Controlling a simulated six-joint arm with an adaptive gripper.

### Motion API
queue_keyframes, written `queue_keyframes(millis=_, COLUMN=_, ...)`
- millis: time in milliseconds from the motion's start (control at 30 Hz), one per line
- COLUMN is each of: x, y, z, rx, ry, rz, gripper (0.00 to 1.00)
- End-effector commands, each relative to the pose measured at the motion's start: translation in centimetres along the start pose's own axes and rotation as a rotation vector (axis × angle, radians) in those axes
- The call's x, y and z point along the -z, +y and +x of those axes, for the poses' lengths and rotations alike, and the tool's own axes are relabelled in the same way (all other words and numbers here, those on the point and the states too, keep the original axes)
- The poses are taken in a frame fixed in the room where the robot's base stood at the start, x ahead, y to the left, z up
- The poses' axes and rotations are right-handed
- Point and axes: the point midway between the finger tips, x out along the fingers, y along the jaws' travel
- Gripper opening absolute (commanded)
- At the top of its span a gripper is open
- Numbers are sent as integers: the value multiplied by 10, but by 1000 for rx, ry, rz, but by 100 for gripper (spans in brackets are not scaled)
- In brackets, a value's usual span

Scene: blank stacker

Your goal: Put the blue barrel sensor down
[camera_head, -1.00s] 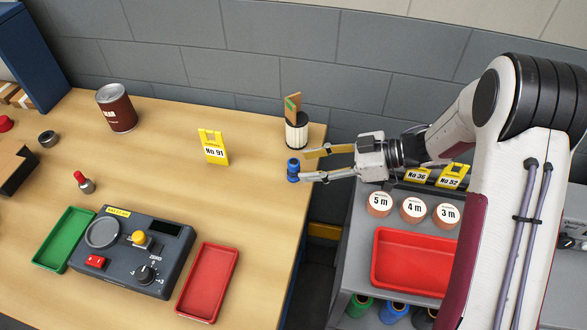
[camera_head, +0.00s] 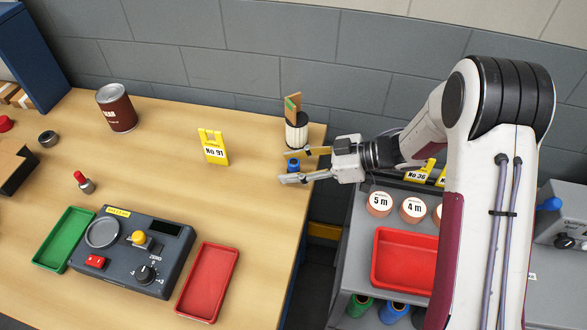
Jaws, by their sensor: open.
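The blue barrel sensor (camera_head: 293,164) stands upright on the wooden table near its right edge, in front of a black-and-white pot. My gripper (camera_head: 292,166) reaches in from the right with its jaws open. Its two fingers lie on the far and near sides of the sensor in the picture. The near finger hides the sensor's lower part. I cannot tell whether either finger touches it.
The black-and-white pot (camera_head: 297,133) holding upright flat pieces stands just behind my gripper. A yellow No 91 sign (camera_head: 213,147) stands to the left. A red tray (camera_head: 207,283) and grey device (camera_head: 130,252) lie in front. Bare table lies left of the sensor.

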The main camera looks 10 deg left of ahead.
Motion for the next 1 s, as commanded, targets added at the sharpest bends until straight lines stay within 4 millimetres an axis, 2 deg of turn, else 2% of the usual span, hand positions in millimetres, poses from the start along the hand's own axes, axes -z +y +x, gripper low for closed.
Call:
queue_keyframes(millis=233, x=0, y=0, z=0, rx=0, ry=0, rz=0, gripper=41)
queue_keyframes(millis=267, x=0, y=0, z=0, rx=0, ry=0, rz=0, gripper=36)
queue_keyframes(millis=400, x=0, y=0, z=0, rx=0, ry=0, rz=0, gripper=0)
queue_keyframes(millis=800, x=1, y=0, z=-1, rx=0, ry=0, rz=-1, gripper=0)
queue_keyframes(millis=1000, x=8, y=0, z=-3, rx=0, ry=0, rz=-3, gripper=0)
